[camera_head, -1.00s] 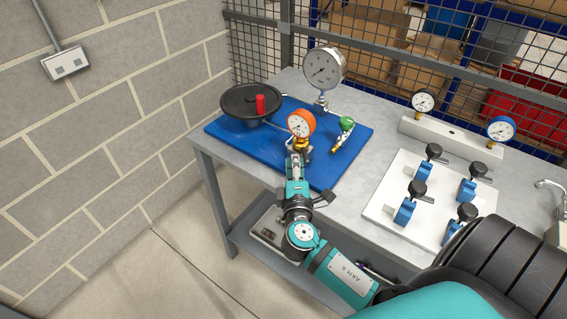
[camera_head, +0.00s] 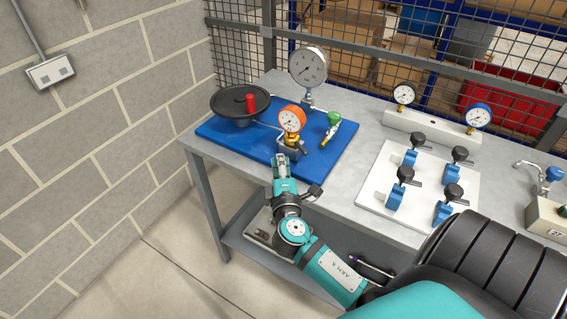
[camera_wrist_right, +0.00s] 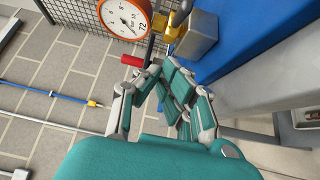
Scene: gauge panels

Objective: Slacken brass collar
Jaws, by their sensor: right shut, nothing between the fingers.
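The brass collar (camera_head: 292,140) is below the orange-rimmed gauge (camera_head: 292,119), on top of a grey block (camera_head: 287,151) at the front of the blue mat (camera_head: 214,134). In the right wrist view the collar (camera_wrist_right: 173,28) shows at the top, between the gauge and the block (camera_wrist_right: 198,36). My right gripper (camera_head: 281,170) is just in front of the block, below the collar. In the right wrist view its fingers (camera_wrist_right: 163,68) are together and empty, apart from the collar. My left gripper is not in view.
A black handwheel (camera_head: 228,104) with a red knob stands left of the gauge. A large steel gauge (camera_head: 309,67) and a green-handled valve (camera_head: 334,119) stand behind and right. A white plate (camera_head: 378,195) with blue valves is further right. Grey bench (camera_head: 345,185) lies bare between mat and plate.

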